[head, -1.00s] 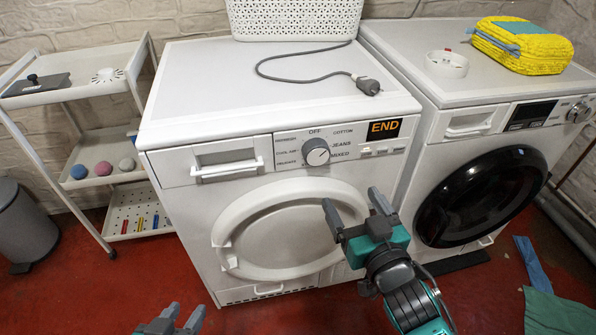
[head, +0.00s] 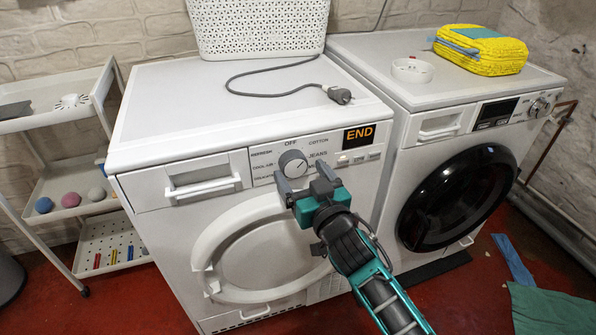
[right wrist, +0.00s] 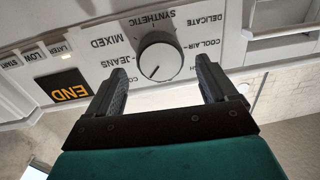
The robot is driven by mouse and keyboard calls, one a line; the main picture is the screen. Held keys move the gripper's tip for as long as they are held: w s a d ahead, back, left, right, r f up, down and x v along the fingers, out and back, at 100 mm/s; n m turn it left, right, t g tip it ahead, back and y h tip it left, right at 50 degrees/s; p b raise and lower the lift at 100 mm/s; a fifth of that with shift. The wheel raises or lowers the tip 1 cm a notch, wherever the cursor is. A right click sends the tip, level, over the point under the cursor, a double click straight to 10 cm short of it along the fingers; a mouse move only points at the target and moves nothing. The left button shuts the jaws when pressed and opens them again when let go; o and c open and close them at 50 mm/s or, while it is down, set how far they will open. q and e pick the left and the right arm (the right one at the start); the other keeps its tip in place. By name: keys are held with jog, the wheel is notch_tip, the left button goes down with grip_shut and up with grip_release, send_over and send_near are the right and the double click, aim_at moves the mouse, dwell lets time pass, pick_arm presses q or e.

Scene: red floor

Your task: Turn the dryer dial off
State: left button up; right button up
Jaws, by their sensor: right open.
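The dryer (head: 150,100) is the white machine on the left, with its round door shut. Its grey dial (head: 292,163) sits on the front panel, ringed by labels, with OFF above it. My right gripper (head: 303,178) is open and empty, its fingertips just below and in front of the dial. In the right wrist view, which is upside down, the dial (right wrist: 160,55) lies between and beyond the open fingers. My left gripper is out of view.
An orange END display (head: 359,136) is right of the dial; a drawer handle (head: 203,187) is left. A grey cable (head: 270,90) and white basket (head: 258,28) are on top. A washer (head: 455,190) stands right, a shelf cart (head: 85,205) left.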

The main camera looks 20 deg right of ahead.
aim_at(293, 165)
jog(key=shift+w+a, duration=0.15)
jog(key=shift+w, duration=1.1)
jog(key=shift+c, duration=0.2)
jog(key=c, duration=1)
jog(key=shift+r+n+p, duration=0.1)
jog(key=shift+n+p, duration=0.3)
jog(key=shift+n, duration=0.3)
jog(key=shift+n+p, duration=0.7)
jog(key=shift+n, duration=0.3)
jog(key=shift+a+n+p, duration=0.1)
jog(key=shift+n+p, duration=0.4)
jog(key=shift+n, duration=0.7)
jog(key=shift+n+g+p, duration=0.3)
jog(key=shift+n+p, duration=0.1)
jog(key=shift+n, duration=1.1)
jog(key=shift+h, duration=0.3)
